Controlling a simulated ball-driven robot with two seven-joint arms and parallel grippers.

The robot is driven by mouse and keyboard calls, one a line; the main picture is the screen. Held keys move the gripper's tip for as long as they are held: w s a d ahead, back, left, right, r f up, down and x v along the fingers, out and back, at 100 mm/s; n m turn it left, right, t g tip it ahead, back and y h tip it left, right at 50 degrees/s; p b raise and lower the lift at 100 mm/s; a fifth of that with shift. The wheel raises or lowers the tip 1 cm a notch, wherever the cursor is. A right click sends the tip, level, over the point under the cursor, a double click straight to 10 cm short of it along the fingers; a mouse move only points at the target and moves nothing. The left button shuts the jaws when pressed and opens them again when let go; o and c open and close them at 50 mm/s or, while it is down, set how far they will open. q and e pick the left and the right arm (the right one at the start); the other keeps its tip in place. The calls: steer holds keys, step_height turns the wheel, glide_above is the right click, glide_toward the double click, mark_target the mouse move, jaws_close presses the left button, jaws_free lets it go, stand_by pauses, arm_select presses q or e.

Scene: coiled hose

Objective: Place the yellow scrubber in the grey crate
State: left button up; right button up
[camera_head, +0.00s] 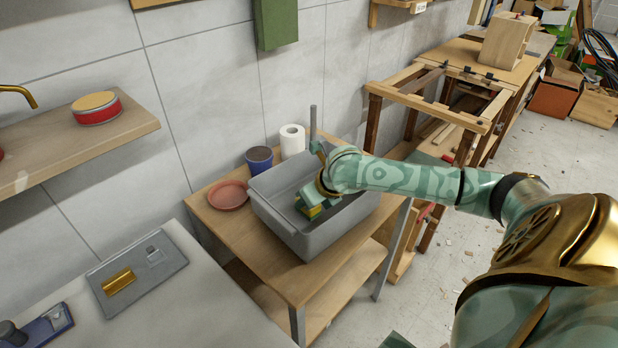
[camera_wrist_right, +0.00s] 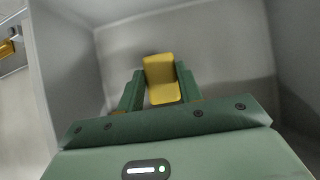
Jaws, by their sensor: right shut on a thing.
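The grey crate (camera_head: 338,228) stands on a small wooden table, its open top facing up. My right gripper (camera_head: 309,206) reaches down inside the crate. It is shut on the yellow scrubber (camera_wrist_right: 161,80), which sits between the two green fingers in the right wrist view (camera_wrist_right: 159,90). A bit of the scrubber (camera_head: 314,212) shows below the gripper in the head view. Grey crate walls (camera_wrist_right: 205,35) surround it in the wrist view. I cannot tell whether the scrubber touches the crate floor. My left gripper is not in view.
A reddish plate (camera_head: 229,195), a dark blue cup (camera_head: 259,160) and a white paper roll (camera_head: 292,140) stand beside the crate. A light counter with a grey tray (camera_head: 140,288) lies at the lower left. A shelf (camera_head: 75,140) juts from the wall.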

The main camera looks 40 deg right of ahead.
steer(key=shift+f, duration=0.1)
steer(key=o, duration=1)
steer(key=shift+c, duration=0.2)
steer(key=p+v, duration=0.4)
steer(key=v, duration=0.8)
